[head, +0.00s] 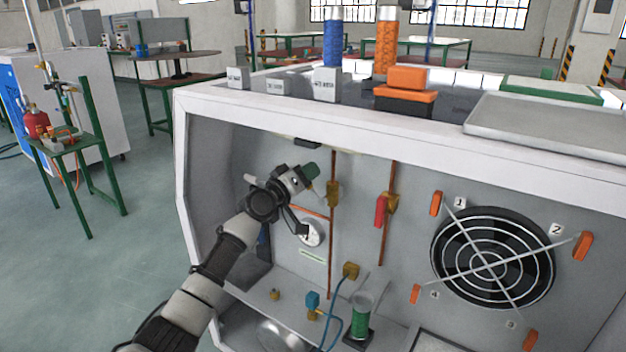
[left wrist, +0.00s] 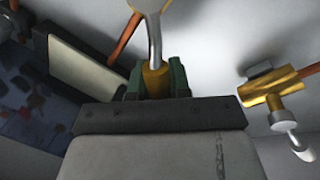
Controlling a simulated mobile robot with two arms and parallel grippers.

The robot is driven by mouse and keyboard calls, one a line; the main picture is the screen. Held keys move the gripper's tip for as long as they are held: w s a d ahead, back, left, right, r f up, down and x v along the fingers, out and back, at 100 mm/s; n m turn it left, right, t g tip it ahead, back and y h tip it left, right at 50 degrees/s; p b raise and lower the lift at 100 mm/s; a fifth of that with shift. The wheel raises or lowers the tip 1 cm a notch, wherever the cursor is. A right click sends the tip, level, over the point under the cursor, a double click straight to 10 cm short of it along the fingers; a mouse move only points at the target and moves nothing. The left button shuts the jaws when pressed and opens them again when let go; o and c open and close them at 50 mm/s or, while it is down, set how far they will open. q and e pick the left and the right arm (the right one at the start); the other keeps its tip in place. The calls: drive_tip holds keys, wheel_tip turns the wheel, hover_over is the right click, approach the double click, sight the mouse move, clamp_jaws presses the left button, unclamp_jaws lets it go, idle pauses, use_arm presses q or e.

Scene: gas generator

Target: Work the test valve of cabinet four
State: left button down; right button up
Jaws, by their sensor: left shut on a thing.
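The open cabinet (head: 300,120) with a white frame fills the middle and right of the head view. My left gripper (head: 311,171) is inside it, at the upper left of the back panel, beside a brass valve (head: 333,193) on a copper pipe. In the left wrist view the green fingers of my left gripper (left wrist: 155,83) are shut on the brass-coloured end of a silver lever (left wrist: 154,40). The lever runs up to a brass body at the top edge. I cannot read a cabinet number or a test valve label. My right gripper is not in view.
A red-handled valve (head: 380,211) and a round gauge (head: 313,233) are near my left arm. A fan (head: 492,258) with several orange clips is at the right. A green cylinder (head: 361,318) stands below. Another brass valve (left wrist: 272,92) shows right of my fingers.

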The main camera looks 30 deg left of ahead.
use_arm(q)
wheel_tip(320, 180, down, 6)
drive_tip(key=a+n+t+y+b, duration=0.1)
drive_tip(key=a+n+y, duration=0.1)
drive_tip(key=n, duration=0.9)
drive_tip(key=shift+a+r+y+b, duration=0.2)
drive_tip(key=shift+a+y+b, duration=0.1)
drive_tip(key=shift+a, duration=0.05)
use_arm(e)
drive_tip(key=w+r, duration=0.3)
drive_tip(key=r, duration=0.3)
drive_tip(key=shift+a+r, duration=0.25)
use_arm(q)
drive_tip(key=shift+w+n, duration=0.1)
drive_tip(key=shift+n, duration=0.2)
drive_tip(key=shift+f, duration=0.1)
drive_tip(key=c, duration=1.1)
unclamp_jaws()
drive_tip(key=shift+o, duration=0.2)
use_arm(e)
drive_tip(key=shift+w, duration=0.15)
